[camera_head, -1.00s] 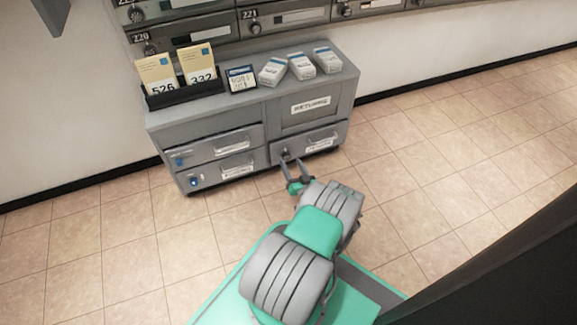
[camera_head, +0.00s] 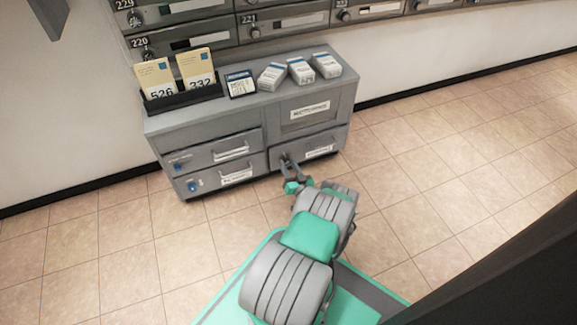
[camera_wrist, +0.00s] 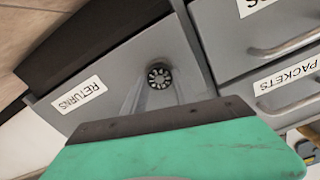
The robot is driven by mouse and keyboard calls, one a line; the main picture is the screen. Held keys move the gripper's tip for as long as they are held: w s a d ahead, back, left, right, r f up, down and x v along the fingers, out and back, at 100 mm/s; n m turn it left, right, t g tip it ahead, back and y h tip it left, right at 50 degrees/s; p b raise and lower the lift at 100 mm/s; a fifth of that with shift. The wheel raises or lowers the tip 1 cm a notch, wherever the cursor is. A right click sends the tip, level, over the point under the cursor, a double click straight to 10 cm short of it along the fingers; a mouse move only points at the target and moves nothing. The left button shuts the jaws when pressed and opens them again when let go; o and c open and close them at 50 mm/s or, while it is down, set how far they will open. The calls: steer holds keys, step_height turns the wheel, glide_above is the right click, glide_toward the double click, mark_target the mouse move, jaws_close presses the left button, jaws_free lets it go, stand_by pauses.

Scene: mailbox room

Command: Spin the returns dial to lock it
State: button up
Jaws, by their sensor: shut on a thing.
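The returns dial (camera_wrist: 159,76) is a small round dark knob with a pale ridged face on the grey returns drawer (camera_wrist: 115,65), beside a white RETURNS label (camera_wrist: 79,95). In the head view the drawer (camera_head: 330,143) is at the cabinet's lower right. My gripper (camera_head: 288,163) reaches its left end, and the fingertips hide the dial there. In the wrist view my gripper's fingers (camera_wrist: 152,92) extend to the dial, one on each side of its lower part, and are shut on it.
The grey cabinet (camera_head: 255,110) has two drawers on the left, with blue knobs (camera_head: 192,187) and handles. Open tiled floor lies around.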

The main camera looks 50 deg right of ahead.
jaws_close()
steer(key=shift+m, duration=0.3)
